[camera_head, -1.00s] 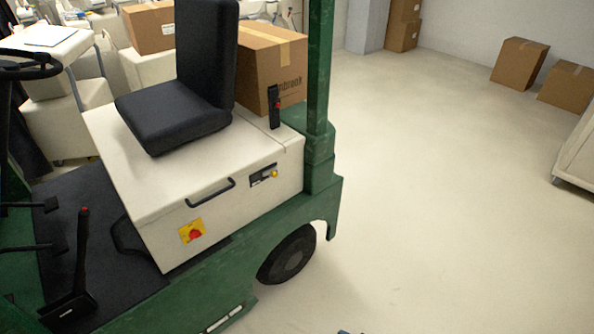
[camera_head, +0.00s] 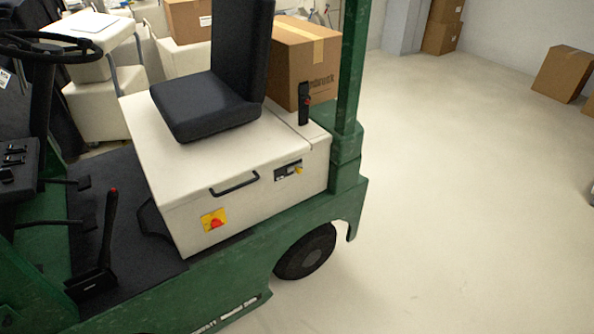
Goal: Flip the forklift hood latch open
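The forklift's white hood (camera_head: 215,165) fills the middle of the head view, with the black seat (camera_head: 207,105) on top. A yellow plate with a red knob (camera_head: 214,221) sits lower left of the handle. The hood looks closed. Neither of my grippers shows in the head view.
The green forklift body (camera_head: 190,300) and rear post (camera_head: 349,110) surround the hood. A rear wheel (camera_head: 305,252) stands below. A cardboard box (camera_head: 303,60) is behind the seat. Pale floor (camera_head: 460,200) to the right is clear; boxes (camera_head: 562,73) stand at the back right.

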